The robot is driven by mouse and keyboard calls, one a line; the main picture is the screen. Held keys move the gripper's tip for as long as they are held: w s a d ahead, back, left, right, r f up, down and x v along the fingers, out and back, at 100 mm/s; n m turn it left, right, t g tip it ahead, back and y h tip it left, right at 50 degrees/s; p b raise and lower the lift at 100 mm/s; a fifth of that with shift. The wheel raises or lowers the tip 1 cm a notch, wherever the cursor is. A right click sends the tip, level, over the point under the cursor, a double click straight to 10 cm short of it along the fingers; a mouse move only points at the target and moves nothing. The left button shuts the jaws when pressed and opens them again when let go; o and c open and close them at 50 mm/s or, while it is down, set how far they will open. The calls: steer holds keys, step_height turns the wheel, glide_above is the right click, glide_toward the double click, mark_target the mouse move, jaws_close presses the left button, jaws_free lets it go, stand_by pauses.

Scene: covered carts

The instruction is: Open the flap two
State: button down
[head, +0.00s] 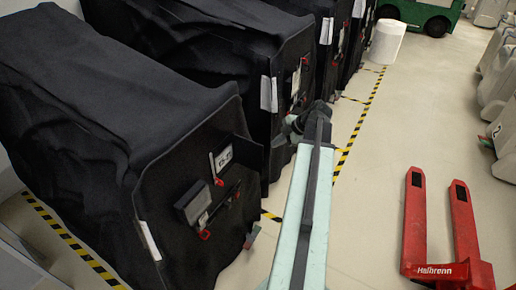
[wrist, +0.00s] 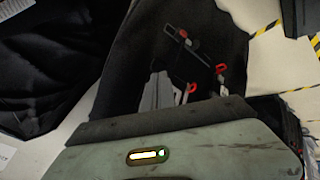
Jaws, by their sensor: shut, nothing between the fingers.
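The near black-covered cart (head: 95,120) fills the left of the head view. Its end face bears a small white label (head: 222,158) too small to read surely, red tabs (head: 205,234) and a grey-black box-like part (head: 193,202). A small black panel (head: 248,153) juts out beside the label. I cannot tell which part is flap two. My gripper (head: 301,123) is at the far end of my arm, beside the second covered cart (head: 238,60), shut and empty; its fingertips are hard to make out. The wrist view shows a dark cover with red tabs (wrist: 193,88) and grey straps (wrist: 160,92).
More covered carts stand in a row behind. Yellow-black floor tape (head: 362,117) runs along them. A red pallet jack (head: 447,240) is at the lower right, a white cylinder (head: 386,42) at the back. Pale floor lies free between the carts and the jack.

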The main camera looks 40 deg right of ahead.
mark_target(262, 152)
steer(key=b+x, duration=0.8)
steer(key=x, duration=0.2)
steer(key=shift+a, duration=0.1)
